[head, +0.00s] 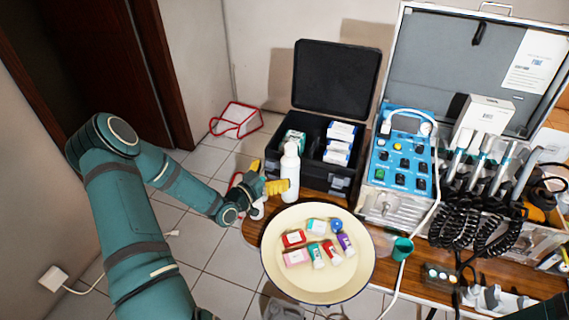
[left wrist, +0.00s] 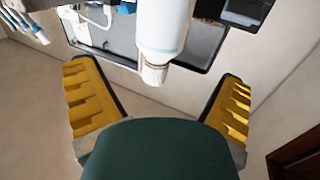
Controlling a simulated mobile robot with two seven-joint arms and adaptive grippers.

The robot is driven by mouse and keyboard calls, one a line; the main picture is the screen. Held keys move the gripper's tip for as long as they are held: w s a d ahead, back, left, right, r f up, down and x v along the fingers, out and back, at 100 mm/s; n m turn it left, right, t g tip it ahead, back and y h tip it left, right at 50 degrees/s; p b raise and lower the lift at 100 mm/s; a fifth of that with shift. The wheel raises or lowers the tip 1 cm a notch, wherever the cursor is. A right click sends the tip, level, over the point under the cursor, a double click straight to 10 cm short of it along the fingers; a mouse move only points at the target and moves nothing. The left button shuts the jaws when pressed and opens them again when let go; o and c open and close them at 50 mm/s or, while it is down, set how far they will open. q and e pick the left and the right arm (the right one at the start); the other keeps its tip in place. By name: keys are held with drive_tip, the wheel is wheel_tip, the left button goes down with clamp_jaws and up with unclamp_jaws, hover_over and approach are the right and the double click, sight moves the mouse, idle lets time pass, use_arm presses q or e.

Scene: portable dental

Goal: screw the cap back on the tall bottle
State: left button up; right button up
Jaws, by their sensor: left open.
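The tall white bottle (head: 290,178) stands upright at the left end of the wooden table, in front of the black case. Its narrow top end (left wrist: 152,70) shows in the left wrist view; I cannot tell whether this is a bare neck or a cap. My left gripper (head: 266,177) is open, with its yellow fingers just left of the bottle. In the left wrist view the bottle (left wrist: 162,28) appears between the two spread fingers, towards their tips, and nothing is gripped. My right gripper is not in view.
A cream round tray (head: 318,291) with several small boxes and tubes lies in front of the bottle. An open black case (head: 335,80) stands behind it. A blue-panelled dental unit (head: 400,155) with corded handpieces fills the right. A small white object (head: 257,211) is below my gripper.

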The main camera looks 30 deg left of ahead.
use_arm(q)
drive_tip(key=shift+s+a, duration=0.15)
drive_tip(key=shift+s, duration=0.9)
drive_tip(key=shift+s+a, duration=0.15)
drive_tip(key=shift+s, duration=0.85)
